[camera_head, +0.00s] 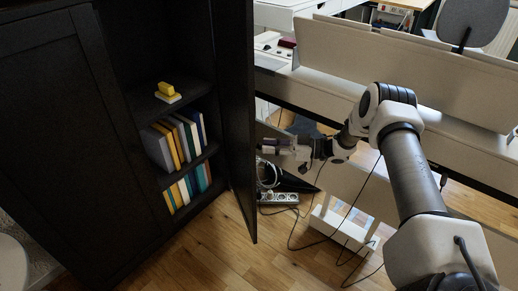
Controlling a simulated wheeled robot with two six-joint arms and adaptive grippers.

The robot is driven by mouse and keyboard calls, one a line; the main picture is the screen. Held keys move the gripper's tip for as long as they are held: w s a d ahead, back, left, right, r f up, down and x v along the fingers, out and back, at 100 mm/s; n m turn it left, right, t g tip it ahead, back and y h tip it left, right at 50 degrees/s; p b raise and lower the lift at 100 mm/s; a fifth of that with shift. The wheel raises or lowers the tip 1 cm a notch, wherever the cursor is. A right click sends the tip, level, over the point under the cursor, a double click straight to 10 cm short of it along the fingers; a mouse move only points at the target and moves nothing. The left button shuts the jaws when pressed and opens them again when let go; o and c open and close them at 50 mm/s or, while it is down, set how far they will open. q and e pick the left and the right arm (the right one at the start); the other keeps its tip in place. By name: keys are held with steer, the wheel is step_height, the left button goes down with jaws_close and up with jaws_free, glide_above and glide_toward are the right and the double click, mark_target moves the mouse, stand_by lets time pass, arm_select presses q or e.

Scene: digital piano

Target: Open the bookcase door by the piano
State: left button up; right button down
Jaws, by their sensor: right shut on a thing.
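The black bookcase (118,110) stands on the left. Its right-hand door (235,95) is swung wide open and sticks out toward me, showing the shelves inside. Its left-hand door (50,130) is closed. My right gripper (268,147) is at the outer side of the open door, on the right of the panel. It is shut on the door, but the exact spot it holds is partly hidden by the door's edge. My left gripper is not in view.
Several books (180,138) and a yellow object (166,89) are on the shelves. A power strip (278,198) and loose cables lie on the floor right of the door. Long pale panels (400,65) fill the right side. The wooden floor (200,255) in front is clear.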

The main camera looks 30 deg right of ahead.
steer(key=shift+w+d+r, duration=0.45)
steer(key=shift+w+d, duration=0.05)
steer(key=shift+w, duration=0.1)
steer(key=shift+a, duration=0.1)
steer(key=c, duration=1.1)
jaws_free()
steer(key=shift+o, duration=0.6)
steer(key=shift+w+a+f, duration=0.15)
steer(key=shift+w+f, duration=0.15)
steer(key=shift+w, duration=0.1)
steer(key=shift+s, duration=0.15)
steer(key=shift+s+f, duration=0.1)
steer(key=shift+s, duration=0.1)
step_height(320, 180, up, 10)
